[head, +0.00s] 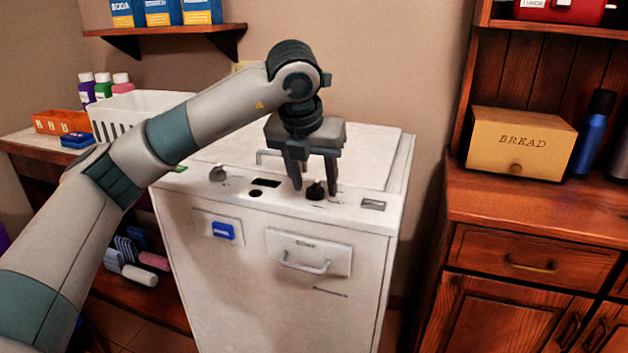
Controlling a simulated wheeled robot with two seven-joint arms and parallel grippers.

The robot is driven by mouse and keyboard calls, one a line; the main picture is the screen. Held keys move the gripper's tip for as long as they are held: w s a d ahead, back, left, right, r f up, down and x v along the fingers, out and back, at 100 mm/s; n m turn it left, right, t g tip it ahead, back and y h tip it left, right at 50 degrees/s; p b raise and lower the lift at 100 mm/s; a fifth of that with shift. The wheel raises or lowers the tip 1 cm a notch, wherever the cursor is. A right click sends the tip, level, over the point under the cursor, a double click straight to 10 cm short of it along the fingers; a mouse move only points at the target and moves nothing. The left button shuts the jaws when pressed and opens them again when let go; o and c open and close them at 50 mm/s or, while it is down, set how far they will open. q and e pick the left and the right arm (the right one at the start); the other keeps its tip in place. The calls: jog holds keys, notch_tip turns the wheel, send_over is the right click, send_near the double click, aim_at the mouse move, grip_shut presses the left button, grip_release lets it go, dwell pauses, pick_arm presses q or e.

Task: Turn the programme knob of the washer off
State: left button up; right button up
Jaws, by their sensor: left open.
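The white washer (290,300) stands in the middle of the head view. The pointer setting of the knobs is too small to read. My right gripper is not in view.
A drawer handle (305,267) and a blue button (223,231) are on the washer's front. A wooden cabinet with a bread box (520,143) stands right. A white basket (136,113) and bottles stand left. A shelf (165,31) hangs above.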

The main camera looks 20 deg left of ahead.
pick_arm(q)
jog(key=shift+r, duration=0.1)
jog(key=p+v, duration=0.1)
jog(key=v, duration=1.6)
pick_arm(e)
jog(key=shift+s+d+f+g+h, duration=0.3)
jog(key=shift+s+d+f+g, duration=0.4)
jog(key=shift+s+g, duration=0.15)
pick_arm(q)
jog(key=shift+r, duration=0.1)
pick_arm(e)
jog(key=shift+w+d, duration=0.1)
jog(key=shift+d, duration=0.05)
